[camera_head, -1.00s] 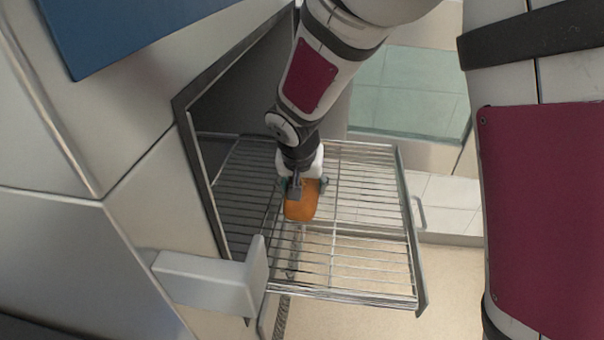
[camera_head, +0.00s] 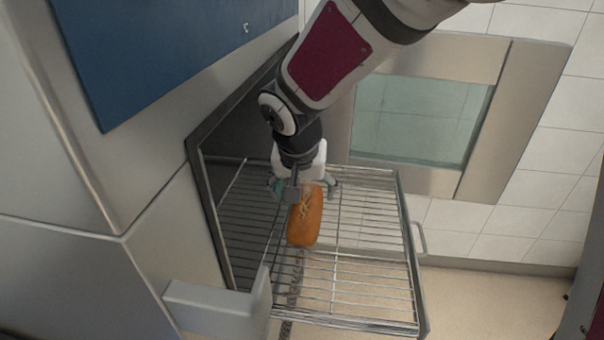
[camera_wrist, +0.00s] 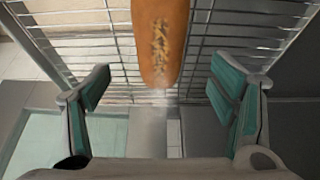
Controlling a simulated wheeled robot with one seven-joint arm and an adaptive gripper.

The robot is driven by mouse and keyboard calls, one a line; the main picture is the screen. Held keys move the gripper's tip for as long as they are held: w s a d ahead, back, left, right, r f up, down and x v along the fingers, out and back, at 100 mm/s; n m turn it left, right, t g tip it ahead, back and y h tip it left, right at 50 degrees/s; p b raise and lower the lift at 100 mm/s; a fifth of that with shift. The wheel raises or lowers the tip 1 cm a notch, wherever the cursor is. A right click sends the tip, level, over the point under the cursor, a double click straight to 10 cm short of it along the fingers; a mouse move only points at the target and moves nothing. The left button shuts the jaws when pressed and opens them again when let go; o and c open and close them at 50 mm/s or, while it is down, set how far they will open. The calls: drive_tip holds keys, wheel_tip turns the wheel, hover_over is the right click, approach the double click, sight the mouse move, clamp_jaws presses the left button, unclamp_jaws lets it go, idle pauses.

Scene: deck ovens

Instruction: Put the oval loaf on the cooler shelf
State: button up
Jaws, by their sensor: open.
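The oval loaf (camera_head: 306,222), orange-brown with pale score marks on top, lies on a pulled-out wire shelf (camera_head: 375,311) that extends from a dark opening. My gripper (camera_head: 304,187) is over the near-wall end of the loaf in the head view, with its fingers apart. In the wrist view my gripper (camera_wrist: 165,92) is open, its two teal pads well clear of each other. The loaf (camera_wrist: 159,40) shows there at the top middle, its rounded end between the pads and touching neither. The wire shelf runs behind it.
A dark chamber (camera_head: 240,150) with a metal frame lies left of the shelf. A pale block-like handle (camera_head: 215,308) stands at the lower left. A blue panel (camera_head: 160,50) is above left. A glass window (camera_head: 420,115) is in the back wall. Floor shows at the lower right.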

drive_tip(key=v, duration=0.2)
drive_tip(key=shift+s+r, duration=0.1)
drive_tip(key=shift+r, duration=0.2)
drive_tip(key=shift+s+d+r, duration=0.15)
drive_tip(key=shift+d+r, duration=0.1)
drive_tip(key=shift+d, duration=0.05)
drive_tip(key=s+d+r, duration=0.4)
drive_tip(key=s+d, duration=0.1)
drive_tip(key=d, duration=0.3)
drive_tip(key=s+d+n+g, duration=0.1)
drive_tip(key=s+d, duration=0.3)
drive_tip(key=s, duration=0.7)
drive_tip(key=s+d+r+n+g, duration=0.1)
drive_tip(key=s+d, duration=0.3)
drive_tip(key=s, duration=0.7)
drive_tip(key=shift+s+d+r+y, duration=0.15)
drive_tip(key=shift+d+r+y, duration=0.1)
drive_tip(key=shift+d+y, duration=0.15)
